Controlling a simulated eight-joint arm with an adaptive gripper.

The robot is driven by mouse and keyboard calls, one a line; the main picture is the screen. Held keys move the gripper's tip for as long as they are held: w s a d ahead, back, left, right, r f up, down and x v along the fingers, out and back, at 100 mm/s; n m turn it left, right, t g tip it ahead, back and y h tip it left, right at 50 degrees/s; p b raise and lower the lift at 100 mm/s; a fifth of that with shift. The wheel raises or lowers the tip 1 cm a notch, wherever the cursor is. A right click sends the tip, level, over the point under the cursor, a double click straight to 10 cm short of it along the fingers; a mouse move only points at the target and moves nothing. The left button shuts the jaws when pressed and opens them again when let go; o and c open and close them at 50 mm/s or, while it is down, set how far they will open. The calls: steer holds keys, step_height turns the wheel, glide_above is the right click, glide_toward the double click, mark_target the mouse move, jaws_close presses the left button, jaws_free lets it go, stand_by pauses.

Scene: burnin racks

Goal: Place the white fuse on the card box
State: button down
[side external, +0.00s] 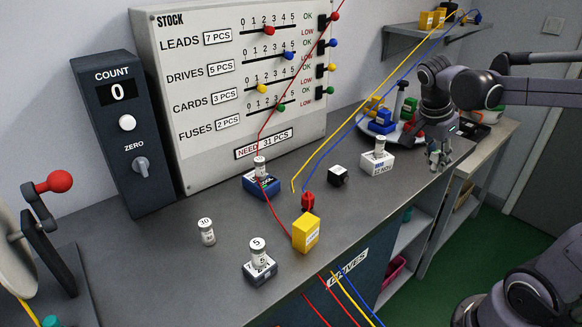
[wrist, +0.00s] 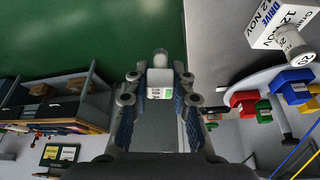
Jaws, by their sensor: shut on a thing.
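My gripper (side external: 437,160) is at the right of the bench, over its front edge, right of the white box. In the wrist view its two fingers (wrist: 160,96) are shut on a white piece with a greyish round end and a small label, which looks like the white fuse (wrist: 159,78). In the side view the fingers mostly hide it. A yellow box (side external: 306,233) stands near the bench's front edge; its label is too small to read, so I cannot tell whether it is the card box.
White cylinders stand on the blue box (side external: 262,184), the white drive box (side external: 377,162) and a front box (side external: 260,268). Another white cylinder (side external: 207,231) stands alone. A black cube (side external: 338,176) and red piece (side external: 308,202) lie mid-bench. Red, yellow and blue leads cross the bench.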

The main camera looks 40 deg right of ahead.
steer(key=w+a+r+n+t+y, duration=0.2)
steer(key=w+a+r+n+t, duration=0.15)
steer(key=a+n, duration=0.65)
steer(key=w+a+r+n+t+y, duration=0.2)
steer(key=w+a+r+n, duration=0.2)
steer(key=a+n, duration=0.65)
glide_above(306, 221)
step_height(306, 221, down, 7)
steer(key=shift+s+r, duration=0.1)
steer(key=shift+f, duration=2.15)
steer(key=c, duration=1.2)
jaws_free()
steer(key=shift+f, duration=0.1)
steer(key=shift+o, duration=0.2)
